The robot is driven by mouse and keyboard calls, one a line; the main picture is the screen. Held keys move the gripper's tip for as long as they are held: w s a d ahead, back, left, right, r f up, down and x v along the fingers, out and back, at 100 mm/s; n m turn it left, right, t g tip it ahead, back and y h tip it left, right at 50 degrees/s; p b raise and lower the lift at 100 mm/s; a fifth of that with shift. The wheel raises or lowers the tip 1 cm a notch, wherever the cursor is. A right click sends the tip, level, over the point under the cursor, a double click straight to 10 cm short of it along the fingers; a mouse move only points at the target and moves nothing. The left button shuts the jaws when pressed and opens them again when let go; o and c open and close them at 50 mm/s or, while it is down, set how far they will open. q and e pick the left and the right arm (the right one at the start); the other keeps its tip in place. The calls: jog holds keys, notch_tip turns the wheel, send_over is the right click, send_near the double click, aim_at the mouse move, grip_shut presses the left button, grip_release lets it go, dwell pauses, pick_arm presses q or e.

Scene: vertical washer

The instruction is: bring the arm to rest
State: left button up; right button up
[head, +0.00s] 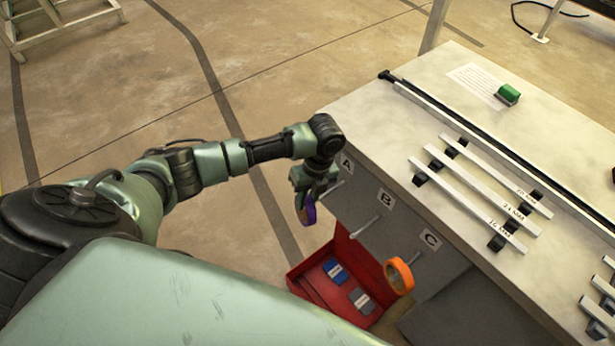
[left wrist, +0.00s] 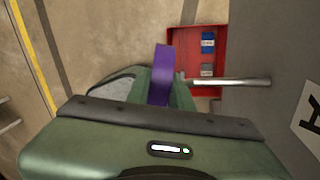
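My left gripper (head: 309,190) points down beside the front panel of the workbench, near the peg under label A (head: 346,163). In the left wrist view the purple roll (left wrist: 163,72) stands edge-on, with green finger parts close on both sides. Peg A (left wrist: 235,82) reaches from the panel to just right of the roll; I cannot tell whether its tip is inside the ring. My right gripper is not in view.
Peg B (head: 365,228) is bare. An orange roll (head: 399,277) hangs at peg C. A red bin (head: 305,285) with blue and grey packs stands below.

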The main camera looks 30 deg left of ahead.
pick_arm(q)
jog(key=r, duration=0.2)
jog(key=w+d+r, duration=0.1)
jog(key=r, duration=0.2)
jog(key=w+d+r, duration=0.1)
jog(key=r, duration=0.1)
jog(key=shift+w+r, duration=0.15)
jog(key=shift+w, duration=0.1)
jog(key=shift+s+a+r, duration=0.1)
jog(key=shift+s+r, duration=0.1)
jog(key=shift+r, duration=0.05)
jog(key=shift+s+a, duration=0.2)
jog(key=shift+a, duration=0.05)
jog(key=s+d+f+n+t+h, duration=0.3)
jog(key=s+d+f+n, duration=0.2)
jog(key=s+d+n, duration=0.45)
jog(key=s+a+r+n+t+y, duration=0.2)
jog(key=s+a+n, duration=0.4)
jog(key=s+n, duration=0.65)
notch_tip(320, 180, down, 25)
jog(key=g, duration=0.1)
jog(key=s+a+f+g, duration=0.1)
jog(key=s+a+f, duration=0.1)
jog(key=s+f, duration=1.4)
jog(key=shift+s+a+f, duration=0.2)
jog(key=shift+f, duration=0.2)
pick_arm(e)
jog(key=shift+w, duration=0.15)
